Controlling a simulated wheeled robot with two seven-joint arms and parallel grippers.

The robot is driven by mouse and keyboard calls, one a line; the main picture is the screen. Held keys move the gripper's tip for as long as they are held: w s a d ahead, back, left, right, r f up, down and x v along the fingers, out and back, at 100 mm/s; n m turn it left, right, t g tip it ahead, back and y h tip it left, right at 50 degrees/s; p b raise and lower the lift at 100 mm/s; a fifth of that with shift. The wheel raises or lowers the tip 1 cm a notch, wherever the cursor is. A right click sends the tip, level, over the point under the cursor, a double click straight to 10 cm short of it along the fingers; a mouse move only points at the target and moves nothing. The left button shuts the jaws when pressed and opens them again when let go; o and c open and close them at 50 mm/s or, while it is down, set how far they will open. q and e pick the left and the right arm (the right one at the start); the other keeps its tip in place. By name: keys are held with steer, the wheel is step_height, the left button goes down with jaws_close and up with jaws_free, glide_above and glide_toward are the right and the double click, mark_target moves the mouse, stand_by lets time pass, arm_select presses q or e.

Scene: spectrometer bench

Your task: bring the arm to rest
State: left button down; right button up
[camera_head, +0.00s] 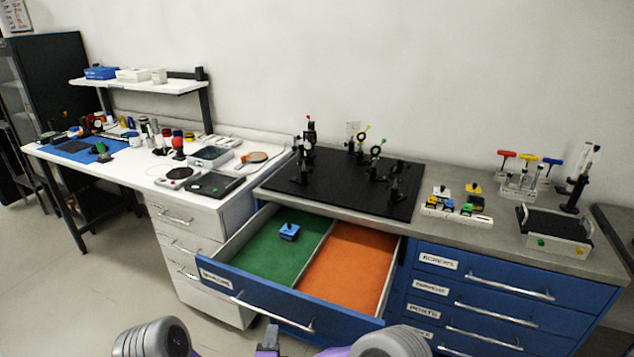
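Parts of my own arms show at the bottom edge of the head view. A small dark and purple piece at the bottom centre seems to be my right gripper (269,338). It is in front of the open drawer, apart from the bench things, and too little of it shows to tell whether it is open or shut. I see nothing held in it. My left gripper is not in view.
A blue drawer (270,302) stands pulled out, with a green and an orange compartment. A small blue part (289,232) lies in the green one. A black optical board (340,185) and a grey device (553,232) stand on the bench. A white desk (130,170) is at left.

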steer(key=s+d+f+n+g+y+p, duration=0.2)
steer(key=s+d+f+n+g, duration=0.2)
steer(key=d+f+n+g, duration=0.75)
steer(key=s+d+f+n+g, duration=0.1)
steer(key=s+d+f+g, duration=0.1)
steer(key=s+d+f, duration=0.3)
steer(key=s+d+f+n+g+y+p, duration=0.1)
steer(key=s+d+f, duration=0.4)
steer(key=s, duration=0.8)
steer(key=shift+d+f+n+g, duration=0.15)
steer(key=shift+d+n+g, duration=0.2)
steer(key=shift+d+n, duration=0.5)
